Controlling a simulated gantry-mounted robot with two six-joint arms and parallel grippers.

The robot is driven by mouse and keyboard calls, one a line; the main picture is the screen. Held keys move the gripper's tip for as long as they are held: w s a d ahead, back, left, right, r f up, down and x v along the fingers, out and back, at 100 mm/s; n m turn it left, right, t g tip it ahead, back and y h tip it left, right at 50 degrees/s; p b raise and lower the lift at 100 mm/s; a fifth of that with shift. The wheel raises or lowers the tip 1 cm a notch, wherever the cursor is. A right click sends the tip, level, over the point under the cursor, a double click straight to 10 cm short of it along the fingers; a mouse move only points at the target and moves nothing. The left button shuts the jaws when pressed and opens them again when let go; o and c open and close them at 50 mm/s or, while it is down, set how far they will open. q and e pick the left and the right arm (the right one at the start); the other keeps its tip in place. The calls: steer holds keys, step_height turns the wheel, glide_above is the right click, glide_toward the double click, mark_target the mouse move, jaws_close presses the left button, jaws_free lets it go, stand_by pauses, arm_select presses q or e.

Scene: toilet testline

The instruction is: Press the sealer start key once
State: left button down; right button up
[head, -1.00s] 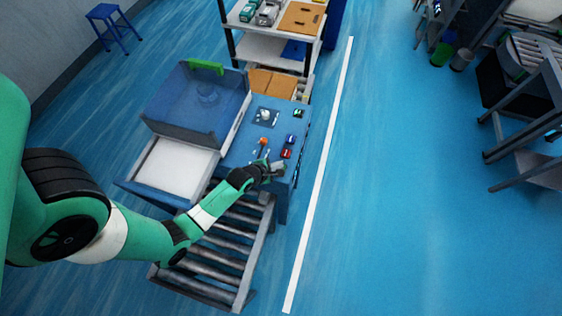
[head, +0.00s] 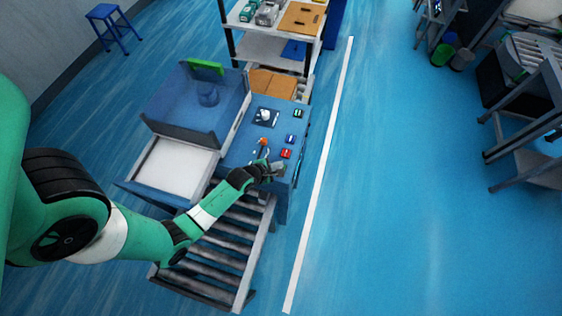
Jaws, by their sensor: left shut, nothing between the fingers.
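The sealer is a blue machine with a see-through blue lid (head: 190,97) that has a green grip on top. On its right-hand panel (head: 236,147) sit a green key (head: 298,114), a blue key (head: 290,139) and a red key (head: 286,154). Their labels are too small to read, so I cannot tell which one is the start key. My left gripper (head: 279,167) is shut and empty, over the near end of the panel, just below the red key in the picture. Whether it touches anything is unclear. My right gripper is out of view.
A small knob (head: 265,115) and an orange-topped part (head: 263,143) stand on the panel. A white tray surface (head: 172,166) lies before the lid. A roller conveyor (head: 214,254) runs below my arm. Shelves (head: 270,50) stand behind.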

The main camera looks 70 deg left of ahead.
arm_select(q)
steer(key=shift+f, duration=0.1)
steer(key=shift+f+b, duration=0.3)
